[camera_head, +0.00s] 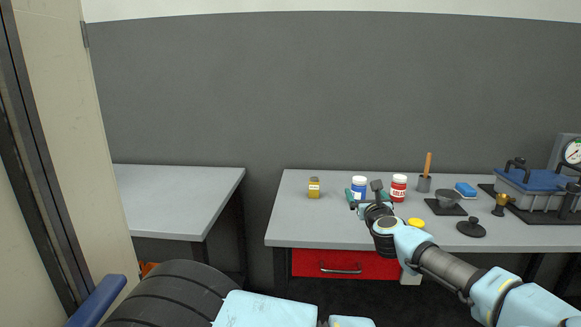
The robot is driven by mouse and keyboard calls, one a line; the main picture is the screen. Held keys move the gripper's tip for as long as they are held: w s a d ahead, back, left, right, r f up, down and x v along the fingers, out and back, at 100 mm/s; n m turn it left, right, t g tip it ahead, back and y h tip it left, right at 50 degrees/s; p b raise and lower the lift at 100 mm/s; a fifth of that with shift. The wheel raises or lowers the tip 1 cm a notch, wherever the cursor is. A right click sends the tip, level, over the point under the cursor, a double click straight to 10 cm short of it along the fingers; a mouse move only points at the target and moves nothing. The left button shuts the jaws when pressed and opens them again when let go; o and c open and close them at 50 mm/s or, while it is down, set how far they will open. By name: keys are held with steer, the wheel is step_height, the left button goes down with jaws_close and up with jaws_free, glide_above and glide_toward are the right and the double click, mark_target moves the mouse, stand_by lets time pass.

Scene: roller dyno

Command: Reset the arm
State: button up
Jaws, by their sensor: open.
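My arm (440,262) reaches in from the lower right over the grey workbench (310,228). My gripper (368,194) is open, with teal fingers spread apart, and points away from me toward the bench's back. A jar with a white lid and blue label (358,183) shows between the fingers in the picture. Its lower part is hidden by the gripper, and I cannot tell whether they touch. A white-lidded jar with a red label (399,187) stands just right of the gripper.
A small yellow bottle (314,188) stands left on the bench. A bare second table (175,195) stands left, beside a door frame (50,150).

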steer(key=a+f+n+g+y, duration=0.2)
steer(key=a+n, duration=0.1)
steer(key=a, duration=0.3)
steer(key=a+f+n+g+y, duration=0.1)
steer(key=a+f+n+y, duration=0.1)
steer(key=a, duration=0.3)
steer(key=a+f+n+g+y, duration=0.1)
steer(key=a+f+n+g, duration=0.1)
steer(key=a+f+n, duration=0.2)
steer(key=shift+a+n+g+y, duration=0.3)
steer(key=shift+a+n+y, duration=0.1)
steer(key=shift+a, duration=0.9)
steer(key=s+a+f+n+g+h, duration=0.1)
steer(key=s+a+f+n+g, duration=0.5)
steer(key=s+a+n+g, duration=0.4)
steer(key=s+r+n+h, duration=0.5)
steer(key=s+r+n, duration=0.6)
steer(key=r+n, duration=0.4)
step_height(320, 180, down, 8)
steer(key=s+b, duration=0.2)
steer(key=b, duration=0.6)
steer(key=shift+s+r+m, duration=0.25)
steer(key=shift+s+m, duration=0.05)
steer(key=shift+s, duration=0.05)
